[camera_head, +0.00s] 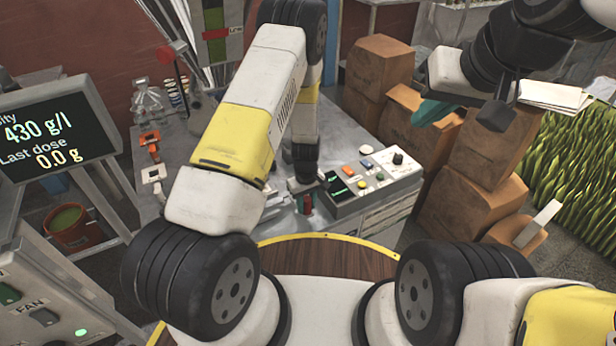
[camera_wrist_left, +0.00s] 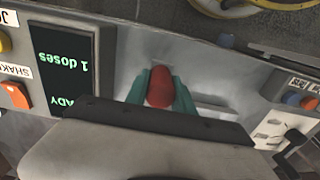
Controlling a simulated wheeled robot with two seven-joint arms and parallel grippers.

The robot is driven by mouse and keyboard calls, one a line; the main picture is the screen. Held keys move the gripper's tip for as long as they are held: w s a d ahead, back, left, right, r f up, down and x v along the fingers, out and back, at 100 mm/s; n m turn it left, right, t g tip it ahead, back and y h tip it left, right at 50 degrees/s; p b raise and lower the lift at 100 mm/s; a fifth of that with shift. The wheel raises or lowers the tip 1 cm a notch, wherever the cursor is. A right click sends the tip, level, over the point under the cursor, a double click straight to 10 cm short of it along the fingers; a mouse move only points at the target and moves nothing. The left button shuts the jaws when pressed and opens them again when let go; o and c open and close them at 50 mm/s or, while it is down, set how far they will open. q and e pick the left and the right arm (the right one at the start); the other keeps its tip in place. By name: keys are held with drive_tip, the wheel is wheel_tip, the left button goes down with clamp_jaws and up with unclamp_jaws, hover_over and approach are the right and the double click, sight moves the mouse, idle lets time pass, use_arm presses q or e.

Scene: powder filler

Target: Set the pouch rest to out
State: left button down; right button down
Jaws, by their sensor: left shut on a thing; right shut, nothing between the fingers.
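My left gripper (camera_head: 304,203) is at the worktop just left of the control box. In the left wrist view, its teal fingers (camera_wrist_left: 160,94) are closed on either side of a red knob (camera_wrist_left: 160,86); the red also shows low between the fingers in the head view (camera_head: 308,206). The knob sits close above the grey metal surface. What it joins to is hidden, and no label on it reads as the pouch rest. A pale bar (camera_wrist_left: 215,112) lies beside the fingers. My right gripper (camera_head: 437,112) is raised at the upper right, shut and empty, near the boxes.
The control box (camera_head: 345,207) with green screen and colored buttons stands right of my left gripper. A small switch box (camera_wrist_left: 285,90) is at the right of the wrist view. Cardboard boxes (camera_head: 485,200) stand right; glass jars (camera_head: 147,102) and a display (camera_head: 55,125) stand left.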

use_arm(q)
drive_tip(key=shift+s+d, duration=0.25)
drive_tip(key=shift+s, duration=0.05)
drive_tip(key=c, duration=1.1)
unclamp_jaws()
drive_tip(key=shift+w, duration=0.1)
drive_tip(key=shift+r, duration=3.85)
